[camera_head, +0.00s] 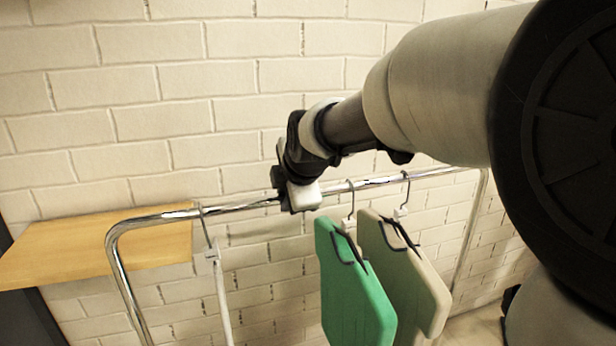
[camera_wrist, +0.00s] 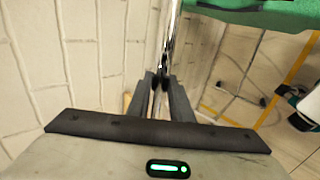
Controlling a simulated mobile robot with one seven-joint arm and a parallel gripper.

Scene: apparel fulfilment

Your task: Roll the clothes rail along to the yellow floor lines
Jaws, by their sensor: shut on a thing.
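The clothes rail (camera_head: 240,207) is a chrome frame with a level top bar and bent corners, standing close to a white brick wall. My gripper (camera_head: 296,200) is at the top bar; in the wrist view my gripper (camera_wrist: 161,84) has its fingers shut on the chrome bar (camera_wrist: 170,45). A green garment (camera_head: 352,285) and a beige garment (camera_head: 405,270) hang on the bar to the right of my gripper. Yellow floor lines (camera_wrist: 300,60) show on the floor at the right of the wrist view.
A wooden shelf or tabletop (camera_head: 70,255) stands by the wall at the left, behind the rail's left corner. The brick wall (camera_head: 130,90) runs behind the rail. In the wrist view, a dark and white object (camera_wrist: 303,105) lies at the right edge, possibly part of my base.

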